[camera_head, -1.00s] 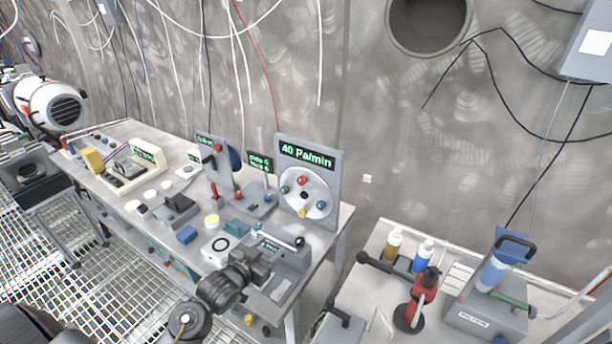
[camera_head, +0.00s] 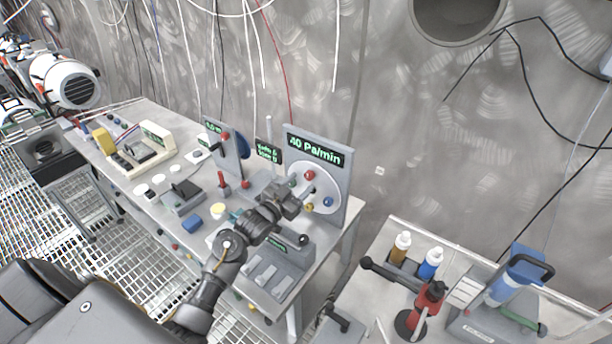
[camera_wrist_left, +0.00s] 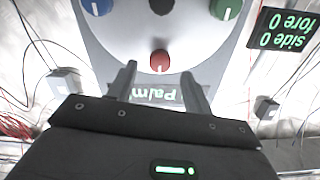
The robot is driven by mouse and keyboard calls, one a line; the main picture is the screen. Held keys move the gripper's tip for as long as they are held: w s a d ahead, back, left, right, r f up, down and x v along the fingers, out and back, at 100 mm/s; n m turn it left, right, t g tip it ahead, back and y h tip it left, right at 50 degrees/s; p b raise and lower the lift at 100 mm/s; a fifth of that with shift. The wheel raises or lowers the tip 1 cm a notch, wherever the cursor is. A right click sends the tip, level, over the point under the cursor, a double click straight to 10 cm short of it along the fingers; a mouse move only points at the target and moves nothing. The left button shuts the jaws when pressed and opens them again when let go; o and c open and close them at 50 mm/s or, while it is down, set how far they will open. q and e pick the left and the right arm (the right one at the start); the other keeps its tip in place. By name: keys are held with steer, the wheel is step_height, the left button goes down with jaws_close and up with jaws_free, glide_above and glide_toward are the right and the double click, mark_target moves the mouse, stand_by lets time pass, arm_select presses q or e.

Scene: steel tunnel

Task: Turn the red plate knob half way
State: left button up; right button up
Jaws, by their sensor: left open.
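The red plate knob (camera_head: 310,174) sits at the top of a white round plate (camera_head: 327,182) on an upright grey panel. In the left wrist view, which is upside down to the panel, the red knob (camera_wrist_left: 159,61) lies just beyond and between the two fingertips. My left gripper (camera_head: 303,190) is open in front of the plate; its fingers also show in the left wrist view (camera_wrist_left: 158,84). I see nothing between them, and contact with the knob cannot be made out. My right gripper is not in view.
The plate also carries a blue knob (camera_head: 328,202), a yellow knob (camera_head: 308,208) and a green knob (camera_wrist_left: 226,8) around a black centre (camera_wrist_left: 161,5). A display (camera_head: 315,152) reads 40 Pa/min above it. A smaller display panel (camera_head: 268,151) stands close on the left.

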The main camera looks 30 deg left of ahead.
mark_target(307, 177)
arm_select(q)
steer(key=shift+w+d+r, duration=0.15)
steer(key=shift+w, duration=0.95)
steer(key=shift+w+p, duration=0.3)
steer(key=shift+w, duration=0.05)
steer(key=shift+w+d, duration=0.1)
steer(key=shift+w, duration=0.2)
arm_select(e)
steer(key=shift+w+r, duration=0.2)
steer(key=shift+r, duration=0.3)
arm_select(q)
steer(key=c, duration=1)
steer(key=shift+o, duration=0.2)
